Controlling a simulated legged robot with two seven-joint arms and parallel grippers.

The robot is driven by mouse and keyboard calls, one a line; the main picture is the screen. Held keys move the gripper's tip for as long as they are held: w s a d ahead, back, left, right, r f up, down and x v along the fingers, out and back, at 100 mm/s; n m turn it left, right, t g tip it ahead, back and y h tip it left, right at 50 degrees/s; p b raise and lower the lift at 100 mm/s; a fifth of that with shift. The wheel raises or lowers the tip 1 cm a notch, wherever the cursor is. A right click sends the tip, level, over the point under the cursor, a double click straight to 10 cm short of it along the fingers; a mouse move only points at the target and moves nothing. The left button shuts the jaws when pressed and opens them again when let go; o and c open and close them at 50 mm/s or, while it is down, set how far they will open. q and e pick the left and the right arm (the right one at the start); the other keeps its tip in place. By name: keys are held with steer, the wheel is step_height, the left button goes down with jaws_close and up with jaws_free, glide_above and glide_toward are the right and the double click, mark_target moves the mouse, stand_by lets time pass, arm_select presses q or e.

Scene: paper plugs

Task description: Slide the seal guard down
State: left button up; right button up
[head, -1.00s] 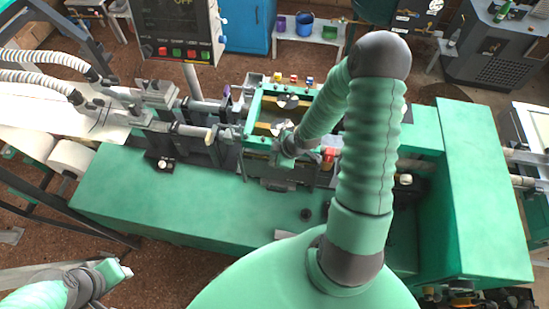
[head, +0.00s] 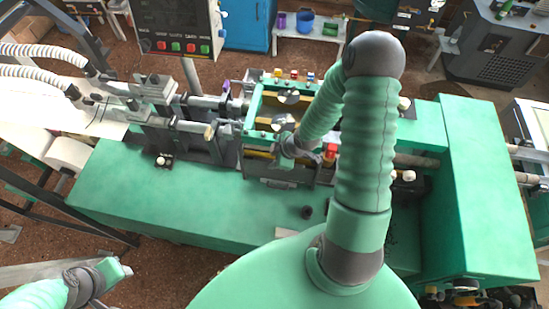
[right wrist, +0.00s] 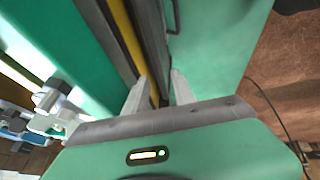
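A green frame with yellow bars (head: 258,107), which I take to be the seal guard though I cannot be sure, stands at the middle of the green machine. My right gripper (head: 282,168) is at the front side of this frame, partly hidden by its own wrist. In the right wrist view my two right fingers (right wrist: 158,80) are apart, with a yellow strip (right wrist: 128,32) and dark rails running down between them. I cannot tell whether the fingers touch them. My left gripper (head: 124,269) is low at the left, away from the machine; its fingers are too small to read.
The flat green machine top (head: 130,190) is clear at the left front. Metal rods and clamps (head: 180,125) lie left of the frame. A control panel (head: 178,25) hangs behind. A small black knob (head: 307,212) stands in front of the frame.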

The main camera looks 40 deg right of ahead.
steer(key=p+v, duration=0.7)
steer(key=v, duration=0.9)
steer(key=shift+s+r, duration=0.15)
steer(key=shift+r, duration=0.15)
steer(key=shift+d, duration=0.15)
steer(key=shift+f, duration=0.1)
